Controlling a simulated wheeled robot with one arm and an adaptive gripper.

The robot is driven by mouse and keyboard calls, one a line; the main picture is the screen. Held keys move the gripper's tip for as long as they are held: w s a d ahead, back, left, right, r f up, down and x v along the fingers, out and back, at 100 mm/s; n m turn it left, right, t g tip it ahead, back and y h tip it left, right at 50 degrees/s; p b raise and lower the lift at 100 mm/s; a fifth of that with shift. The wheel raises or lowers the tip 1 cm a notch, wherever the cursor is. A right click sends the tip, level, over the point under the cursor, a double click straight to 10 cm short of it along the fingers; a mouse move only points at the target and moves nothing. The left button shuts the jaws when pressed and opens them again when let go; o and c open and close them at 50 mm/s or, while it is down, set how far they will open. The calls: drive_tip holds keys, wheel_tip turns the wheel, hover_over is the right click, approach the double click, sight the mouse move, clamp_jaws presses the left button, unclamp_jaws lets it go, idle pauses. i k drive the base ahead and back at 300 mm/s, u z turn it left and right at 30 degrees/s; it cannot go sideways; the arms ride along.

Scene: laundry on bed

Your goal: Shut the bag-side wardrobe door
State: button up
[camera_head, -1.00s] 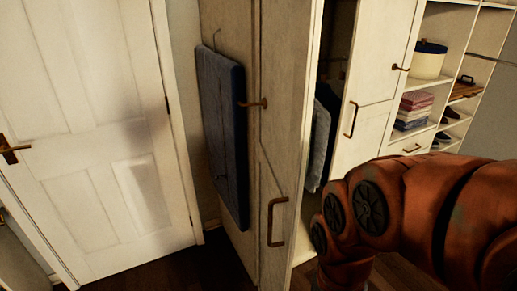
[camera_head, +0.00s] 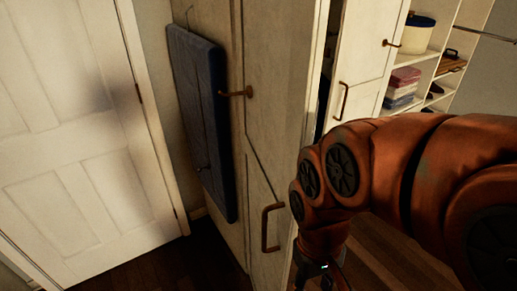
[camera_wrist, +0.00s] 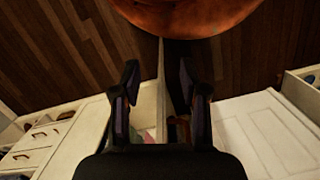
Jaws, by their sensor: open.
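The bag-side wardrobe door (camera_head: 286,75) is a tall pale panel with a bronze handle (camera_head: 268,228). It stands ajar, with a narrow dark gap along its right edge. A blue garment bag (camera_head: 202,120) hangs on the wardrobe's side to its left. My gripper (camera_wrist: 160,90) is open, its two dark fingers apart in the wrist view. A thin pale upright edge, which looks like the door's, shows between the fingers; I cannot tell if they touch it. In the head view my arm covers the door's lower right, and the fingertips are not visible.
A second wardrobe door (camera_head: 362,65) with its own handle stands to the right. Beyond it are shelves with a cream bin (camera_head: 412,36) and folded towels (camera_head: 402,85). A white room door (camera_head: 75,130) is at the left. Dark wooden floor (camera_head: 175,262) lies clear between.

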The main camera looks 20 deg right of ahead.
sight(280, 44)
drive_tip(key=u, duration=0.45)
drive_tip(key=k, duration=1.1)
drive_tip(key=u, duration=0.8)
drive_tip(key=i, duration=0.8)
drive_tip(key=u, duration=0.4)
